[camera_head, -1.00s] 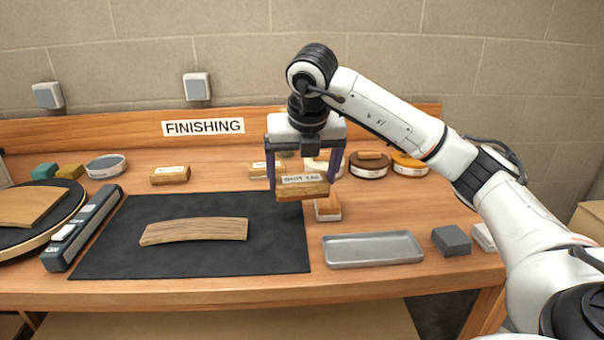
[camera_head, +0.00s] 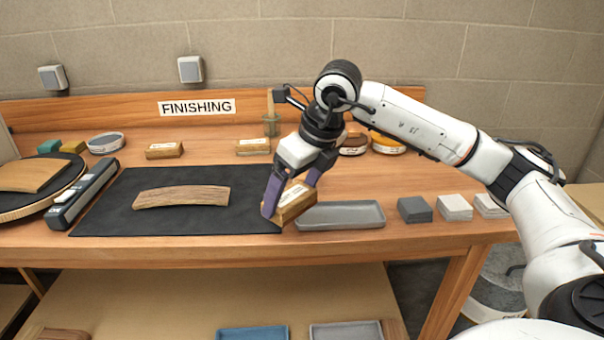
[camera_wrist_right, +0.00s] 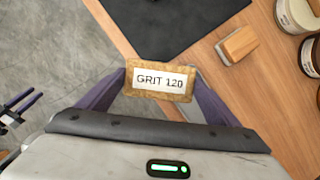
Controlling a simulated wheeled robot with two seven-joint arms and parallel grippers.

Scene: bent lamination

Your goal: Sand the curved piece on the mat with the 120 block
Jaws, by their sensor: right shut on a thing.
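My right gripper (camera_head: 290,195) is shut on the 120 block (camera_head: 296,204), a wood-coloured block with a white label. In the right wrist view the block (camera_wrist_right: 160,81) reads GRIT 120, held between the purple fingers.
A grey tray (camera_head: 345,215) lies right of the mat, with grey blocks (camera_head: 414,209) beyond it. A long grey tool (camera_head: 85,192) and a round turntable (camera_head: 15,208) bound the mat's left. More labelled blocks (camera_head: 164,150) and tins (camera_head: 388,144) stand behind.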

